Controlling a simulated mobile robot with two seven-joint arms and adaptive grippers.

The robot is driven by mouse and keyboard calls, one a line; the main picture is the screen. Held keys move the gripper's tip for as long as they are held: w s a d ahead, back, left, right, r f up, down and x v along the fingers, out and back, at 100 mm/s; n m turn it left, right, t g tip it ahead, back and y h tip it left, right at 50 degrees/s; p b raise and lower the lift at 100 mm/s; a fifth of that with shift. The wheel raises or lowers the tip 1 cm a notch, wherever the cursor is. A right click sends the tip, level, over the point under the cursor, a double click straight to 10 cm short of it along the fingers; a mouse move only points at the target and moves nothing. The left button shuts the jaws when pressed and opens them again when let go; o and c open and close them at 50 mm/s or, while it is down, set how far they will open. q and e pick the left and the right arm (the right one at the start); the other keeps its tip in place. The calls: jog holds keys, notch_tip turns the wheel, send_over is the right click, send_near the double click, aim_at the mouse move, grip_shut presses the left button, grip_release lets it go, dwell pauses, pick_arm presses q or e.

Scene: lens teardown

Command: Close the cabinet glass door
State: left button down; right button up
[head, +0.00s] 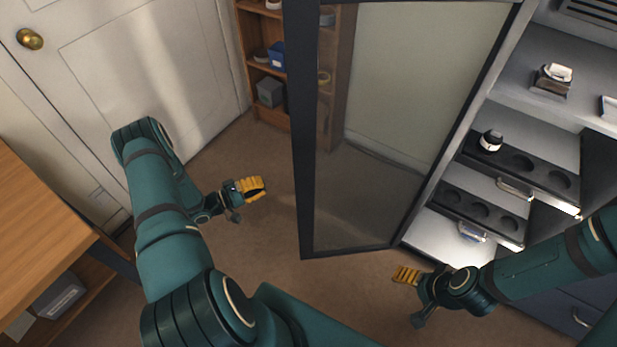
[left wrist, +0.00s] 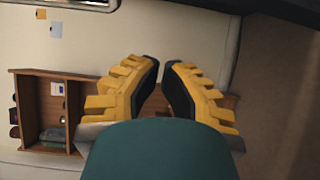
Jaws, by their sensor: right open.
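The cabinet glass door (head: 307,150) stands open in the head view, a dark frame around a clear pane. Its free edge is on the left, and its right side meets the cabinet (head: 545,115). My left gripper (head: 256,188) is left of the free edge, empty and apart from the door in the picture. In the left wrist view its yellow fingers (left wrist: 161,75) show a gap between them. My right gripper (head: 405,275) is open and empty, below the door's lower right corner. The wrist view does not show the glass door clearly.
The cabinet holds pull-out racks with round recesses (head: 480,210), a small jar (head: 491,140) and a lens part (head: 553,79). A wooden shelf (head: 266,81) stands behind the door. A white room door (head: 135,60) and wooden desk (head: 35,230) are at left. Floor (head: 265,235) is clear around my left gripper.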

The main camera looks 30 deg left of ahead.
pick_arm(q)
jog(key=x, duration=1.1)
jog(key=s, duration=0.1)
jog(key=s+d, duration=0.2)
jog(key=shift+s+b, duration=0.3)
jog(key=shift+s, duration=0.05)
